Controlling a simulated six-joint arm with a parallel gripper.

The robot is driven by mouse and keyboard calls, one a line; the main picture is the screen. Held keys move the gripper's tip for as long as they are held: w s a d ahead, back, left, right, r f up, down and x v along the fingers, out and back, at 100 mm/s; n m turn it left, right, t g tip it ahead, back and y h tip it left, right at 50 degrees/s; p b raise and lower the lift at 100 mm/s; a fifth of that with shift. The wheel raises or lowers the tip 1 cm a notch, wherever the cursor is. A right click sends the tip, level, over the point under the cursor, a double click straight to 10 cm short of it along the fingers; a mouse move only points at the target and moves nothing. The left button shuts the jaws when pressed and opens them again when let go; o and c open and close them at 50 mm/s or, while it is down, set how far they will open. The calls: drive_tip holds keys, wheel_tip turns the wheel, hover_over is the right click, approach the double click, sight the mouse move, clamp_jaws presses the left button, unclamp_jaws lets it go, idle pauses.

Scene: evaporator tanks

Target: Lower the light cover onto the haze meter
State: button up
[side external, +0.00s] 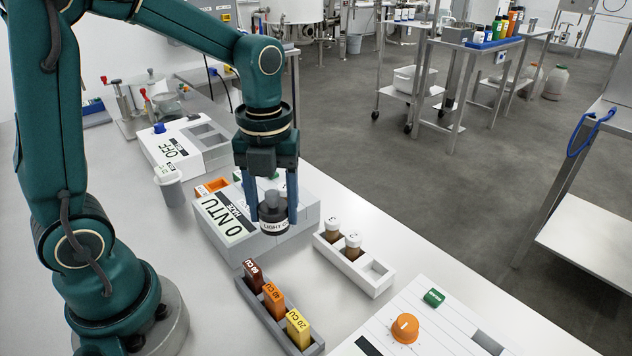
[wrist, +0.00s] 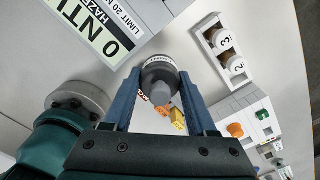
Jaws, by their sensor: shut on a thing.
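The light cover (side external: 273,214) is a dark, knobbed cylinder with a white label band. My gripper (side external: 276,221) is shut on it, one finger on each side; it also shows between the fingers in the wrist view (wrist: 158,75). The haze meter (side external: 222,218) is a grey box with a display reading 0 NTU. In the side view the cover overlaps the meter's right part. In the wrist view it appears just off the edge of the meter (wrist: 150,14). I cannot tell the gap between cover and meter. My gripper hides part of the meter's top.
A white rack (side external: 352,266) with two capped vials stands right of the meter. A dark rack (side external: 278,314) with brown, orange and yellow CU blocks is in front. A panel with an orange knob (side external: 405,327) lies front right. An OFF unit (side external: 172,147) and grey cup (side external: 169,187) stand behind.

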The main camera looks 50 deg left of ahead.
drive_tip(key=w+a+r+n, duration=0.1)
drive_tip(key=w+a+n, duration=0.1)
drive_tip(key=w+a+r+n, duration=0.3)
drive_tip(key=w+a, duration=0.1)
drive_tip(key=a, duration=0.1)
drive_tip(key=shift+w+a+r+n, duration=0.1)
drive_tip(key=shift+w+r+n, duration=0.05)
drive_tip(key=shift+w+n, duration=0.25)
drive_tip(key=shift+w+a+f, duration=0.25)
drive_tip(key=shift+f, duration=0.05)
drive_tip(key=shift+f, duration=0.2)
drive_tip(key=shift+f, duration=3.1)
drive_tip(key=shift+f, duration=0.1)
